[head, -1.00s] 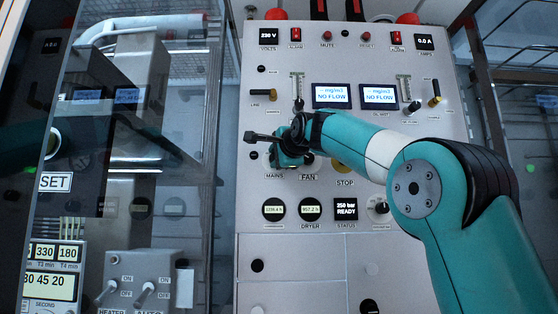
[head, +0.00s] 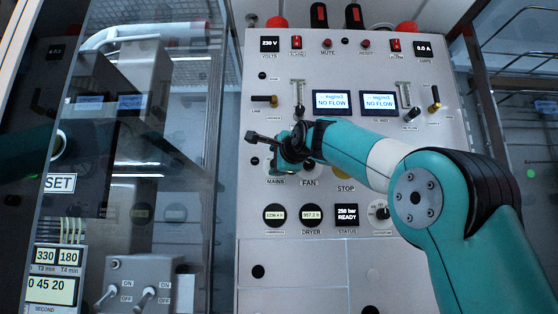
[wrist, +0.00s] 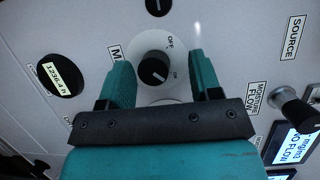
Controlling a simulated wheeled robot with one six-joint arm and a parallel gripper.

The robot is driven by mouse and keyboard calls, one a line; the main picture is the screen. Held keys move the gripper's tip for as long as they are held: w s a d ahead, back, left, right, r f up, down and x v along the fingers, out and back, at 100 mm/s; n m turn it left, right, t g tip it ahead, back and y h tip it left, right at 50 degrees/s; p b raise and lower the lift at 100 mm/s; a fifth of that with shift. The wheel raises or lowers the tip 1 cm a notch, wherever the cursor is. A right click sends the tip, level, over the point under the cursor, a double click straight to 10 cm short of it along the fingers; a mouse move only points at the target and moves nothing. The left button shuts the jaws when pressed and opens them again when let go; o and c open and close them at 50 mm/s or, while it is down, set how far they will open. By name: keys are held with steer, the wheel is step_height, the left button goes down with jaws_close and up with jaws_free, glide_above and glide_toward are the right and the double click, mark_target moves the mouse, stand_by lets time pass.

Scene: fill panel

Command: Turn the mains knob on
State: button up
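The mains knob (wrist: 153,70) is a round black knob with a white mark, on a pale disc with an OFF label and a smaller label beside it. It sits between the two fingers of my gripper (wrist: 160,68) in the wrist view. The fingers are open, with a gap on each side of the knob. Which label the mark points to is hard to tell. In the head view my gripper (head: 278,146) is in front of the panel above the MAINS label (head: 276,181), and the knob is mostly hidden behind it.
The grey panel (head: 355,265) carries a line handle (head: 264,99), two NO FLOW displays, several gauges and red switches. In the wrist view a black moisture-flow knob (wrist: 297,112) stands out to the right. A glass-fronted cabinet is on the left.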

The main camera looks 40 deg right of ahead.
steer(key=shift+w+f, duration=0.1)
steer(key=shift+f, duration=0.05)
steer(key=s+a+b, duration=0.1)
steer(key=s, duration=0.7)
steer(key=s+a+b, duration=0.2)
steer(key=s, duration=0.7)
steer(key=shift+a+r, duration=0.3)
steer(key=shift+r, duration=0.05)
steer(key=shift+s, duration=0.1)
